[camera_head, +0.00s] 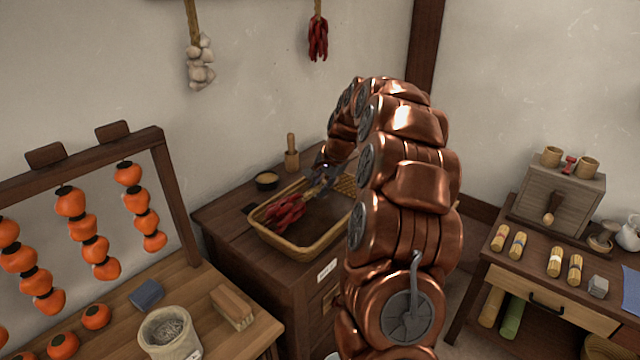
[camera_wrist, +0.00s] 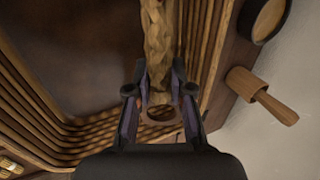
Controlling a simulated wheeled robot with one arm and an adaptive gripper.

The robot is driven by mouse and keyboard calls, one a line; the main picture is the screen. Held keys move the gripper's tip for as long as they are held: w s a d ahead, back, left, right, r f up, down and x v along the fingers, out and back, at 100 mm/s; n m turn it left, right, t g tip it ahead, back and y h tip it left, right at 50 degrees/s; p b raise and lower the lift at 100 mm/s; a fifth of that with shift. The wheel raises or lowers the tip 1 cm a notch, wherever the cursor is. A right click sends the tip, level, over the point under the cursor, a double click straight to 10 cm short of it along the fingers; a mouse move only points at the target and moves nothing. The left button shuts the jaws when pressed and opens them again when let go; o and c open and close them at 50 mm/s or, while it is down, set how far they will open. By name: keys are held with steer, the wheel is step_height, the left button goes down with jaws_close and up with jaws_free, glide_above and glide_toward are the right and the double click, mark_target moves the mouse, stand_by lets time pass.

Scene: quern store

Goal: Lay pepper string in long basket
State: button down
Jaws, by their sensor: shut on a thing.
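The held pepper string shows red peppers (camera_head: 283,213) over the left part of the long basket (camera_head: 303,243); I cannot tell whether they touch its floor. My gripper (camera_head: 327,176) is over the basket, partly hidden by my arm. In the wrist view my gripper (camera_wrist: 159,80) is shut on the string's pale braided straw (camera_wrist: 157,35), with basket slats (camera_wrist: 211,45) close on the right and more slats on the left. My arm hides the basket's right end in the head view.
A dark bowl (camera_head: 266,181) and a wooden pestle (camera_head: 291,152) stand behind the basket. Another pepper string (camera_head: 318,40) and a garlic string (camera_head: 200,68) hang on the wall. A persimmon rack (camera_head: 100,155) stands left; a side table (camera_head: 540,283) stands right.

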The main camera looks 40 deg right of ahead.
steer(key=shift+c, duration=1.7)
jaws_free()
steer(key=shift+r, duration=0.1)
steer(key=a+p+v, duration=0.1)
steer(key=v, duration=0.8)
steer(key=shift+w+d+r, duration=0.3)
steer(key=shift+d+r, duration=0.05)
steer(key=shift+d, duration=0.05)
stand_by(1.2)
stand_by(0.4)
